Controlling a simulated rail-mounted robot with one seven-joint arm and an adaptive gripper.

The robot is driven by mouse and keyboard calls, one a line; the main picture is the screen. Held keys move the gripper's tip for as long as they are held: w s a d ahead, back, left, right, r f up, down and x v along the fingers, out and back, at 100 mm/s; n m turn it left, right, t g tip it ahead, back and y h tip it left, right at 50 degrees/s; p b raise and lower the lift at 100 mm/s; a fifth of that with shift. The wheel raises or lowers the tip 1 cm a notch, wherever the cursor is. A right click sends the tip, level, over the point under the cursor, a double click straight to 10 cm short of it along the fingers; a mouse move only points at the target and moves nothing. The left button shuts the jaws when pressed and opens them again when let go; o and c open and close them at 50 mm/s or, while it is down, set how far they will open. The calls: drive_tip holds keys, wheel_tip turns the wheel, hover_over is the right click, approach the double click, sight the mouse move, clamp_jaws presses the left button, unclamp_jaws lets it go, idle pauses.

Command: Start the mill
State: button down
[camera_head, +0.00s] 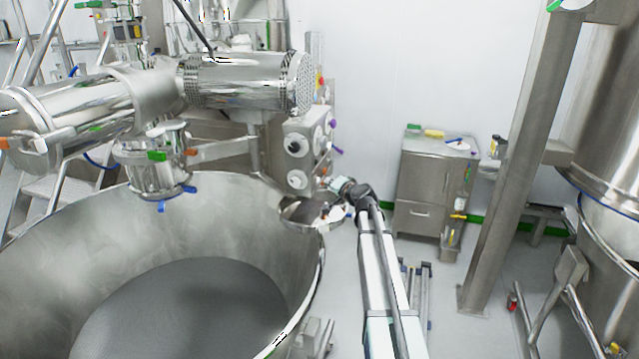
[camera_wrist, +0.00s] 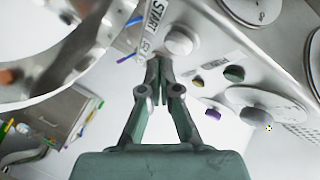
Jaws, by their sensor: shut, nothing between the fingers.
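The mill's steel control box (camera_head: 298,150) hangs beside a horizontal steel cylinder assembly (camera_head: 235,82), which appears to be the mill. In the wrist view, a tag reading "START" (camera_wrist: 154,22) lies on the panel next to a pale round button (camera_wrist: 179,40). My gripper (camera_head: 329,184) is at the lower right of the control box. In the wrist view my gripper (camera_wrist: 158,64) is shut and empty, its tips just below the START tag and the pale button. Whether the tips touch the button I cannot tell.
A large open steel bowl (camera_head: 300,318) with grey material inside stands below the mill. A small round steel pan (camera_head: 290,212) is close to my gripper. Green, purple and large round fittings (camera_wrist: 262,103) sit on the panel. A steel cabinet (camera_head: 430,188) stands by the wall.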

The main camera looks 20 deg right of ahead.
drive_tip(key=shift+a, duration=0.1)
drive_tip(key=shift+w+a+b, duration=0.25)
drive_tip(key=shift+b, duration=0.05)
